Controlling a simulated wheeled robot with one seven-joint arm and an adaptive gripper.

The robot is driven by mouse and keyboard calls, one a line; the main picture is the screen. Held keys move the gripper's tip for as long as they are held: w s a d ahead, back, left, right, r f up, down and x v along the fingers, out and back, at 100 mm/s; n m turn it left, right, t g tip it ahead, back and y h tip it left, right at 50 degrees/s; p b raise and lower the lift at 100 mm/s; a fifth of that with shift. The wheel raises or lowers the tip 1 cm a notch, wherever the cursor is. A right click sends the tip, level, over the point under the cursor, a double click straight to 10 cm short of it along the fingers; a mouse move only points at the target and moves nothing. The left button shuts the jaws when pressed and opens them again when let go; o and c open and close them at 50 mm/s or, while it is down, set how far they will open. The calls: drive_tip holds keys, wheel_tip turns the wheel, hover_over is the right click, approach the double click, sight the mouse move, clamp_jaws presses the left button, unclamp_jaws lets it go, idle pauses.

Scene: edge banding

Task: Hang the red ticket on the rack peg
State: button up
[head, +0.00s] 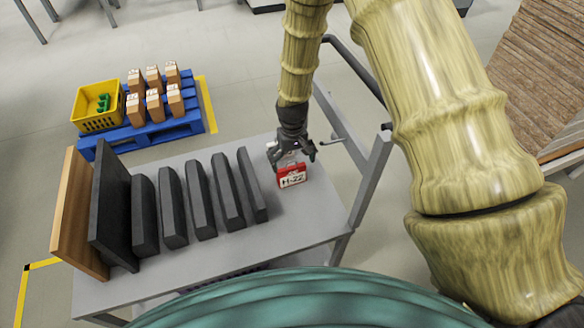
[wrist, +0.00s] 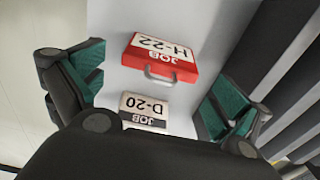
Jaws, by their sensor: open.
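The red ticket (head: 291,180) sits on the grey cart top, below my gripper (head: 292,160). In the wrist view the red ticket (wrist: 190,68) reads "JOB H-22" and has a grey loop handle. A second ticket, white with a dark band and reading "JOB D-20" (wrist: 147,107), lies close to its handle side. My gripper (wrist: 150,95) is open, with green-padded fingers spread on either side of the D-20 ticket; nothing is held. A short grey peg (head: 330,142) juts from the cart's right-hand frame, just right of my gripper. The peg is not clear in the wrist view.
Several dark upright panels and a wooden one (head: 80,215) stand on the left of the cart top (head: 270,240). A blue pallet (head: 150,133) with boxes and a yellow crate (head: 98,120) is on the floor behind. The cart's frame post (head: 370,180) rises at right.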

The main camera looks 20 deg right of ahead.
drive_tip(key=shift+d+r, duration=0.1)
drive_tip(key=shift+r, duration=3.15)
drive_tip(key=shift+w+r, duration=0.1)
